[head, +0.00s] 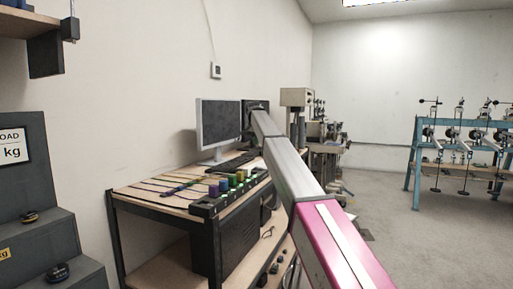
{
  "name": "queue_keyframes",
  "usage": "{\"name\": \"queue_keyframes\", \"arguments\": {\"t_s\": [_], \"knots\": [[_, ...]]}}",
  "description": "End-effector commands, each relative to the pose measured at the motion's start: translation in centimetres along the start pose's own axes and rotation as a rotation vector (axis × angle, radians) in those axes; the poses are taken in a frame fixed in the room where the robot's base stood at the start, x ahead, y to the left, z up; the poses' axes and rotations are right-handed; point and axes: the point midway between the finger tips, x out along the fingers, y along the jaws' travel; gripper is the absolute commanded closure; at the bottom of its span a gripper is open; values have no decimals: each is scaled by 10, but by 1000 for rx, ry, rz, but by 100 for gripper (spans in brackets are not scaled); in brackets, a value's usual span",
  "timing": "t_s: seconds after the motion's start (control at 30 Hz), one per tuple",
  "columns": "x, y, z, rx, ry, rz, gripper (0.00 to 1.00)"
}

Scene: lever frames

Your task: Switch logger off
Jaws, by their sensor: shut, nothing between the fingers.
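Nothing in view carries a readable label saying logger, so I cannot tell which thing it is. A black strip (204,210) runs along the desk's front edge. Several small coloured blocks, among them a blue one (213,191) and a yellow one (240,175), stand in a row along it, with cables behind them. Any switches there are too small to make out. My arm reaches from the lower right over the desk's right side. I cannot make out my gripper's fingers at its far end.
The desk (150,199) holds a monitor (219,124) and a dark keyboard (237,162). A dark cabinet (240,243) stands below. Grey stepped blocks (40,215) are at left. A blue frame with levers (412,155) stands at right, with open floor (383,210) before it.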

Motion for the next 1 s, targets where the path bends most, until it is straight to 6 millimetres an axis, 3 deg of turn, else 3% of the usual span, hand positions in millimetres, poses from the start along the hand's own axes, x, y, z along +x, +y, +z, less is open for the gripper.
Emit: {"name": "queue_keyframes", "arguments": {"t_s": [0.5, 0.73, 1.0], "knots": [[94, 0, 5, 0, -2, 1, 100], [116, -2, 11, 0, -2, 1, 100], [119, -3, 12, 0, -1, 1, 100]]}}
